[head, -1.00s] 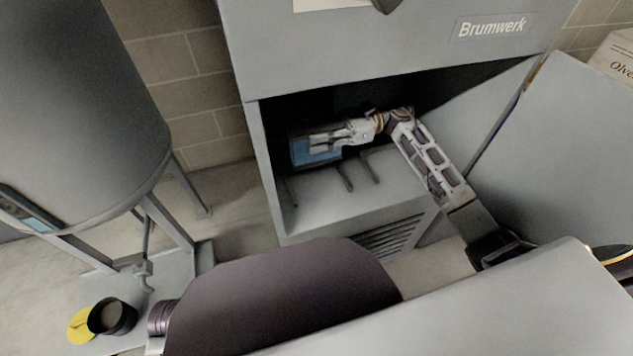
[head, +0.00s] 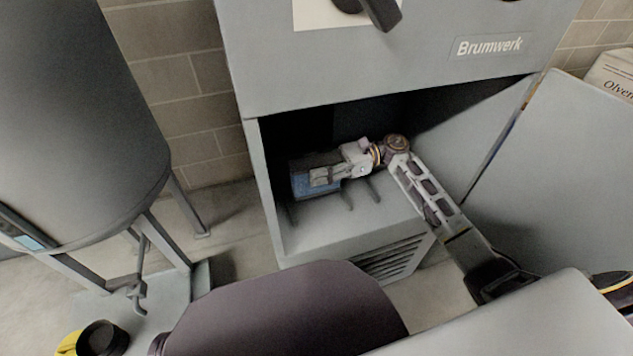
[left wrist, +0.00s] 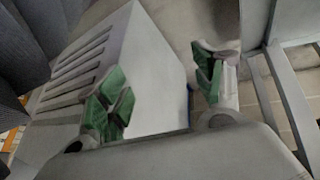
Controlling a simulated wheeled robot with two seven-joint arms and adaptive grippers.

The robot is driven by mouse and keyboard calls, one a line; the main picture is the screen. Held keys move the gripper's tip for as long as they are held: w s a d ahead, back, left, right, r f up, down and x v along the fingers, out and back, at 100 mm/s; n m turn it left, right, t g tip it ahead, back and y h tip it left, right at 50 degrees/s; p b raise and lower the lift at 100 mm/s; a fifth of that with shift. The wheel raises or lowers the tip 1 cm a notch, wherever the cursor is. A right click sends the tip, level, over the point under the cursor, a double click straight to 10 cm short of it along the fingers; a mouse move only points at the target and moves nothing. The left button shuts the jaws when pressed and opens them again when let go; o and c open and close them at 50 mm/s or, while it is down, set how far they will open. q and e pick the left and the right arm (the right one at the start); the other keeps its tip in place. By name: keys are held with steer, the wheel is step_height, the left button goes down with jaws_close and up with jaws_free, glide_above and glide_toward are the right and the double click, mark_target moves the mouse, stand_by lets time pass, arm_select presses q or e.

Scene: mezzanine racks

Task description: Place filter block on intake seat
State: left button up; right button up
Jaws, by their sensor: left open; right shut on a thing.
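The filter block (head: 301,184), dark on top with a blue face, is inside the open lower bay of the Brumwerk cabinet in the head view. My right gripper (head: 326,176) is shut on its right part, reaching in from the right. Dark rails (head: 347,201) stand on the bay floor under and beside the block, apparently part of the intake seat. I cannot tell whether the block touches them. My left gripper (left wrist: 160,92), with green finger pads, is open and empty in the left wrist view, near the cabinet's vented lower part.
The cabinet (head: 355,82) has side walls close around the right arm, and an open door panel (head: 560,160) to the right. A grey tank (head: 75,130) on legs stands left. A black cup (head: 101,339) and yellow item (head: 69,344) are at bottom left.

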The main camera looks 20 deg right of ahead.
steer(key=shift+f, duration=0.45)
step_height(320, 180, down, 3)
steer(key=shift+f+b, duration=0.1)
steer(key=shift+b, duration=0.55)
steer(key=shift+f, duration=0.3)
arm_select(q)
steer(key=f, duration=0.3)
steer(key=shift+d+t, duration=0.3)
steer(key=shift+d, duration=0.05)
arm_select(e)
steer(key=shift+f, duration=0.1)
arm_select(q)
steer(key=shift+w+f, duration=0.1)
arm_select(e)
steer(key=shift+f, duration=0.1)
steer(key=o, duration=1.2)
arm_select(q)
steer(key=shift+a+r+p, duration=0.2)
steer(key=shift+r+p, duration=0.25)
steer(key=shift+r, duration=0.8)
arm_select(e)
steer(key=d, duration=1.2)
steer(key=shift+w, duration=0.2)
